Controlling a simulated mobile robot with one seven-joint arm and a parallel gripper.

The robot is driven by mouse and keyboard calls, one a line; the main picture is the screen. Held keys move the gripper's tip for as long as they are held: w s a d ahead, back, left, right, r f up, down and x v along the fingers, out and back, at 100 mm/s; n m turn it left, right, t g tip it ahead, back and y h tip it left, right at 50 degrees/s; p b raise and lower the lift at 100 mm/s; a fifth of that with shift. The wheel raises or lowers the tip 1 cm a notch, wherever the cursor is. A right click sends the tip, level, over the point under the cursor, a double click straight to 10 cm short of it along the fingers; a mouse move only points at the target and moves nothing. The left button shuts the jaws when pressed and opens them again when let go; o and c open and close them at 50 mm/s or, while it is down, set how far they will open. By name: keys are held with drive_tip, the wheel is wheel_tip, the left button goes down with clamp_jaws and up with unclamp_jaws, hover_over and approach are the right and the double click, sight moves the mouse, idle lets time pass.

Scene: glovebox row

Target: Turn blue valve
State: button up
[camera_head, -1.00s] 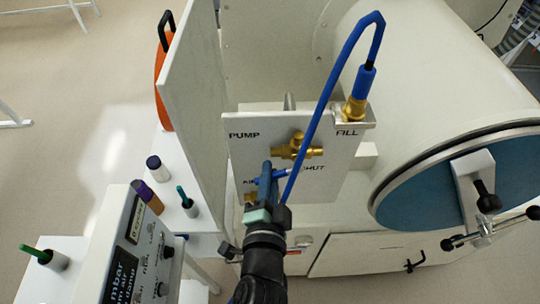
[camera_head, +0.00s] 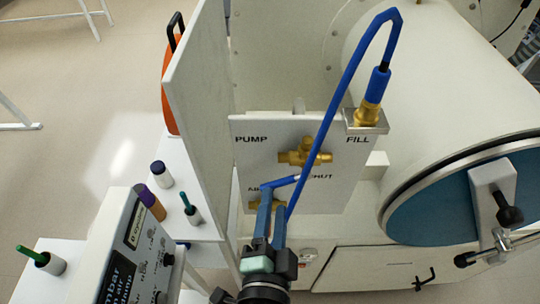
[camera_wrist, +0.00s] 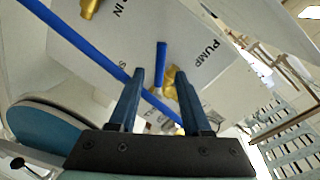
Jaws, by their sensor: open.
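A white panel (camera_head: 335,190) carries brass valves and printed labels, among them PUMP and FILL. A brass valve (camera_head: 303,154) sits mid-panel, and a second brass fitting (camera_head: 262,205) is lower left, partly hidden by my fingers. A short blue lever (camera_head: 281,182) lies nearly level below the mid-panel valve; which valve it joins I cannot tell. My gripper (camera_head: 272,206) is open below the lever, its dark blue fingers pointing up at the panel. In the wrist view a blue bar, seemingly the lever (camera_wrist: 160,58), shows between and beyond the fingertips (camera_wrist: 160,78). Contact is not clear.
A blue hose (camera_head: 343,95) loops from the FILL fitting (camera_head: 368,108) down past my gripper. A white upright board (camera_head: 199,110) stands left of the panel. A round chamber door (camera_head: 440,200) with a handle is at right. Bottles (camera_head: 160,174) and a meter box (camera_head: 130,245) are lower left.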

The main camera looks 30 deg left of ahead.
drive_tip(key=v, duration=0.6)
drive_tip(key=shift+s+d, duration=0.2)
drive_tip(key=shift+s, duration=0.1)
drive_tip(key=shift+r, duration=0.1)
